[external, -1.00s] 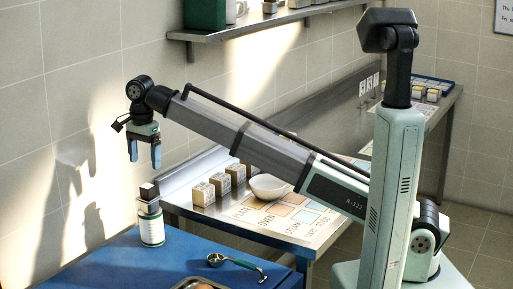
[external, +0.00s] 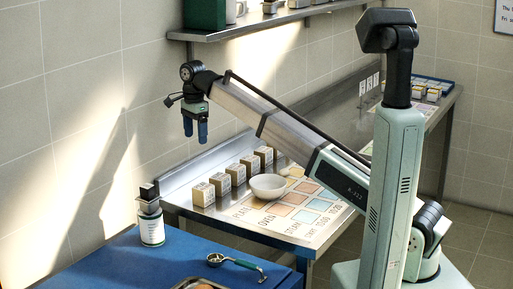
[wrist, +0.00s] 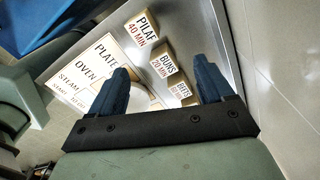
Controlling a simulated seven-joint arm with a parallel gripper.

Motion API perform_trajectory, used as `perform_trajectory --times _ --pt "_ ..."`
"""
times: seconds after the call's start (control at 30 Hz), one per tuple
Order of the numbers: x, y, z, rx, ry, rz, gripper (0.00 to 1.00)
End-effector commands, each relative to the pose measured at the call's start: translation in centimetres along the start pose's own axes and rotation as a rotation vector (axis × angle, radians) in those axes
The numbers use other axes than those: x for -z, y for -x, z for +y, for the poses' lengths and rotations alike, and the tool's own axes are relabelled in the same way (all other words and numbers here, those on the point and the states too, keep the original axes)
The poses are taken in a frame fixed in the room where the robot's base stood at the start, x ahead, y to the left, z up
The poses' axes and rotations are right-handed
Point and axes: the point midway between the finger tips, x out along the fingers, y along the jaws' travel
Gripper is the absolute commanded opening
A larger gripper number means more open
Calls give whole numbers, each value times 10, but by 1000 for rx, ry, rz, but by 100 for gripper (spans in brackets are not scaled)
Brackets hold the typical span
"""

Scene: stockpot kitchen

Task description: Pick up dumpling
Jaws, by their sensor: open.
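No dumpling can be made out for certain. A rounded tan item (external: 205,287) lies in a metal tray (external: 185,284) on the blue surface, mostly cut off by the lower edge of the external view; I cannot tell what it is. My gripper (external: 195,136) is open and empty, pointing down, high in the air near the wall at the left end of the steel table. In the wrist view my gripper's fingers (wrist: 160,68) are apart, with table and labelled boxes below. A white bowl (external: 268,188) stands on the steel table; its inside is hard to see.
Several labelled boxes (external: 220,184) stand in a row along the steel table's wall side. A mat with printed words (external: 300,208) lies beside the bowl. The blue surface (external: 110,265) holds a white canister (external: 151,229) and a green-handled scoop (external: 240,263). A wall shelf (external: 260,20) hangs above.

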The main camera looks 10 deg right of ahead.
Motion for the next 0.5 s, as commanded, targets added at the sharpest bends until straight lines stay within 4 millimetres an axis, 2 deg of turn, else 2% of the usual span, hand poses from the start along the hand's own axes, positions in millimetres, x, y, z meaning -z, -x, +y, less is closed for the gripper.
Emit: perform_trajectory --times 0.03,0.3,0.5 --pt "27 -4 -5 -3 -35 0 80" --pt "152 -20 -16 -18 -195 0 80" --pt "229 -32 -10 -27 -294 -2 80"
